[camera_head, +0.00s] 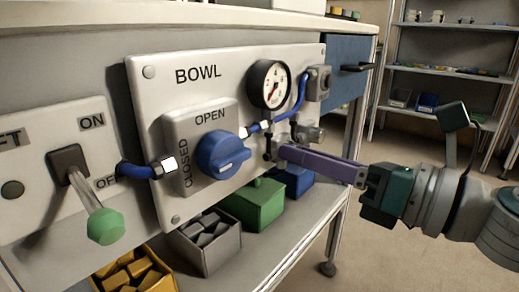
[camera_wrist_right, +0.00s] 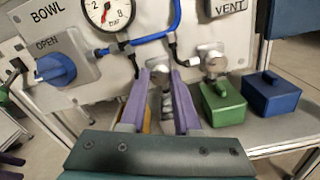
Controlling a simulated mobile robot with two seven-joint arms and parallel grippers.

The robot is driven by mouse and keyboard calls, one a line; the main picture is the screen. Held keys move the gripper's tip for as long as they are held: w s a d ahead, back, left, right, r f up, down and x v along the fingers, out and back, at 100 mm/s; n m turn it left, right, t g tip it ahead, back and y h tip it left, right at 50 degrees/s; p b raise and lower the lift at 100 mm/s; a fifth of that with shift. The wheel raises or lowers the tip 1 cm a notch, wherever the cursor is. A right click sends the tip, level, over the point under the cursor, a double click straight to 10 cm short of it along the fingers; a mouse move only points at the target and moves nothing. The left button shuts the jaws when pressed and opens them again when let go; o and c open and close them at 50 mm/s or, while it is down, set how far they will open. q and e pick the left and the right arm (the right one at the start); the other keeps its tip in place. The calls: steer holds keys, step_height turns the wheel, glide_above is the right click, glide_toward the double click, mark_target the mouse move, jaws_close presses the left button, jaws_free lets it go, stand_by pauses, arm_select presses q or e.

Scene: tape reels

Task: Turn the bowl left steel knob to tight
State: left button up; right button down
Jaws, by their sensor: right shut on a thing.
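The white BOWL panel (camera_head: 145,95) carries a blue knob (camera_head: 222,155) between OPEN and CLOSED marks, a pressure gauge (camera_head: 270,84) and two small steel knobs below and right of the gauge. My right gripper (camera_head: 281,151) comes in from the right with its purple fingers at the left steel knob. In the right wrist view, the fingers stand on both sides of the left steel knob (camera_wrist_right: 163,76), shut on it, and partly hide it. The right steel knob (camera_wrist_right: 214,65) is free, just right of the fingers. Purple parts at the lower left edge of that view may be my left gripper (camera_wrist_right: 10,167).
A green box (camera_head: 258,206), a blue box (camera_head: 293,182) and a grey bin (camera_head: 205,246) stand on the shelf below the panel. A green-tipped lever (camera_head: 104,225) sticks out at the left. Blue hose (camera_head: 298,100) runs near the gauge. Open floor lies to the right.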

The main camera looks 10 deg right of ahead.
steer(key=m+p, duration=0.4)
steer(key=m, duration=0.6)
steer(key=shift+m+p, duration=0.3)
steer(key=shift+m, duration=0.1)
stand_by(0.3)
steer(key=c, duration=0.6)
jaws_free()
steer(key=p+v, duration=0.1)
steer(key=v, duration=0.9)
